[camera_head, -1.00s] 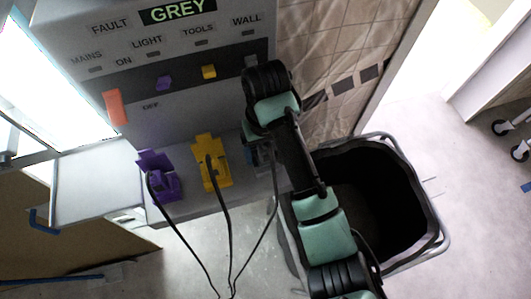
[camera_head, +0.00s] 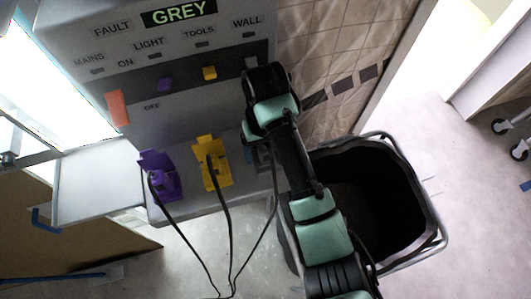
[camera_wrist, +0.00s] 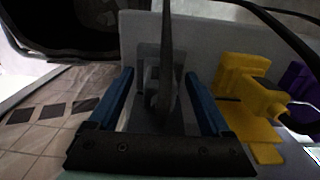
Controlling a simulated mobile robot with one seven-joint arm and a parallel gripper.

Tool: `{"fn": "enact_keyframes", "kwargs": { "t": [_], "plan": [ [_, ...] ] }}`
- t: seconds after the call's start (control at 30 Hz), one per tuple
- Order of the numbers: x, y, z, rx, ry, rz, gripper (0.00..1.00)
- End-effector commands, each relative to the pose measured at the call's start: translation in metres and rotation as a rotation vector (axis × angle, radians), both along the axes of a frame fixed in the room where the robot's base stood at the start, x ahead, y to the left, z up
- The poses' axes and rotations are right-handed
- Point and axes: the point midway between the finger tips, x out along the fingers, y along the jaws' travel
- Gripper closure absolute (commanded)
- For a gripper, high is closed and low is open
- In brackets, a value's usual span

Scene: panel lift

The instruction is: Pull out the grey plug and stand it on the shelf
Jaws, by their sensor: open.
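The grey plug (camera_wrist: 152,88) shows in the wrist view against the grey panel, partly behind its dark cable (camera_wrist: 167,45). My gripper (camera_wrist: 160,73) is open, with one blue finger on each side of the plug; I cannot tell if either touches it. In the head view my arm hides most of the plug and gripper. A flat grey shelf (camera_head: 95,188) sticks out to the left of the panel (camera_head: 200,120), and its top is bare. The sign on the panel reads GREY.
A yellow plug (camera_head: 212,165) and a purple plug (camera_head: 160,180) sit left of my gripper with hanging cables. An orange lever (camera_head: 116,108) is on the panel's left. A black-lined bin (camera_head: 437,225) stands to the right, below my arm.

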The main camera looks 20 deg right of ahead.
Motion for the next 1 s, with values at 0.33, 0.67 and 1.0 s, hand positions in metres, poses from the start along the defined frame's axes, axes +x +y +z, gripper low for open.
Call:
{"fn": "enact_keyframes", "kwargs": {
  "t": [0.33,0.67,1.0],
  "plan": [
    [0.0000,-0.0002,-0.0002,0.000,0.000,0.000,0.59],
    [0.0001,-0.0002,-0.0001,0.000,0.000,0.000,1.00],
    [0.0003,-0.0001,0.0041,0.000,-0.001,0.000,1.00]
  ]
}}
